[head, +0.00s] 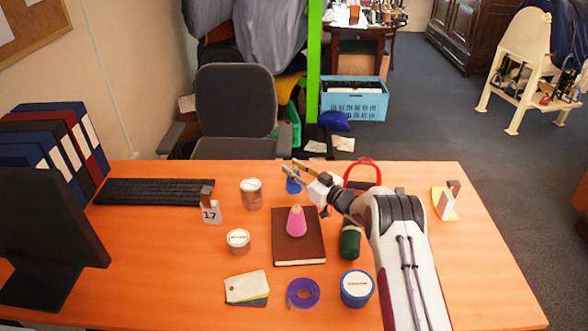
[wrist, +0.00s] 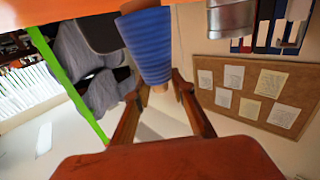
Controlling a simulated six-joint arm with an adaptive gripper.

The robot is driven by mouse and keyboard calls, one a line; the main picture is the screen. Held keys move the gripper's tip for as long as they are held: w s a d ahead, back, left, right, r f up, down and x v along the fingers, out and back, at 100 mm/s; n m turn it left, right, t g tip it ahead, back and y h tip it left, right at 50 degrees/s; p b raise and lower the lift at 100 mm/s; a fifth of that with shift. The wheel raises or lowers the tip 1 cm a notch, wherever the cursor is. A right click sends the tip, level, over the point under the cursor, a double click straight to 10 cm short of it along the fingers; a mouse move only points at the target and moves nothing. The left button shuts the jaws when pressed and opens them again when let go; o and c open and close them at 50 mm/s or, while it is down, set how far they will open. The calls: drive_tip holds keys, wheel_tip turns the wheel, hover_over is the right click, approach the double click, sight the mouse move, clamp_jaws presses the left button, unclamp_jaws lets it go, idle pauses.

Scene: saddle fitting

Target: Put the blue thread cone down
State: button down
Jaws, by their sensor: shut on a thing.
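The blue thread cone (head: 293,187) is at the far side of the orange table in the head view, partly hidden by my gripper (head: 296,172). In the wrist view the blue cone (wrist: 148,45) has its wide end towards the table, and its narrow end sits between the fingertips of my gripper (wrist: 160,90). My gripper is shut on this narrow end. I cannot tell whether the cone's base touches the table (head: 180,270).
A brown book (head: 313,251) carries a pink cone (head: 297,222). A brown tin (head: 251,194) stands left of the blue cone, and a red loop (head: 365,162) is to its right. The keyboard (head: 155,191) is further left.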

drive_tip(key=shift+f, duration=0.6)
drive_tip(key=c, duration=1.7)
unclamp_jaws()
drive_tip(key=shift+f, duration=0.1)
drive_tip(key=shift+r, duration=0.65)
drive_tip(key=shift+v, duration=1.45)
wheel_tip(320, 180, up, 7)
drive_tip(key=shift+r, duration=0.1)
